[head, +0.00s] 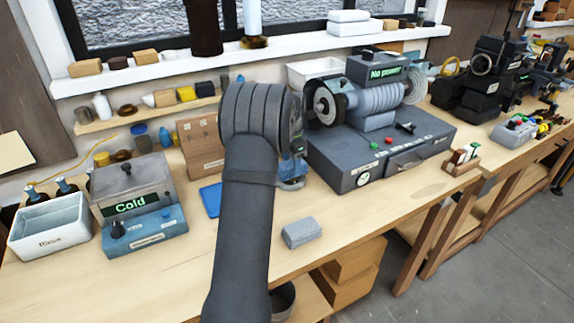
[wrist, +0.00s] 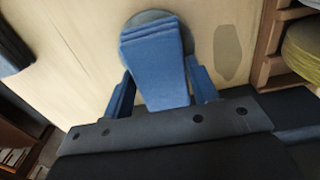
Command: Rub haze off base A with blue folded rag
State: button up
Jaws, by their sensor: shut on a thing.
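The blue folded rag (wrist: 155,65) is clamped between the two blue fingers of my gripper (wrist: 160,88), seen in the wrist view. Its far end overlaps a round grey disc (wrist: 150,16), which looks like a lamp base; I cannot read a letter on it. The rag hides most of the disc, and I cannot tell whether they touch. In the head view my arm covers much of the spot; a bit of blue at my gripper (head: 293,160) shows low over the bench, just left of the grey machine.
A blue flat piece (head: 210,200) lies left of my arm. The "No power" machine (head: 380,150) stands right, the "Cold" box (head: 131,190) left. The front bench strip is largely clear.

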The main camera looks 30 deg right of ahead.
jog(key=shift+d, duration=0.8)
jog(key=shift+a, duration=2.2)
jog(key=shift+r, duration=4.1)
jog(key=shift+s+r, duration=0.1)
jog(key=s+r, duration=0.4)
jog(key=s, duration=0.1)
jog(key=shift+s+r, duration=0.4)
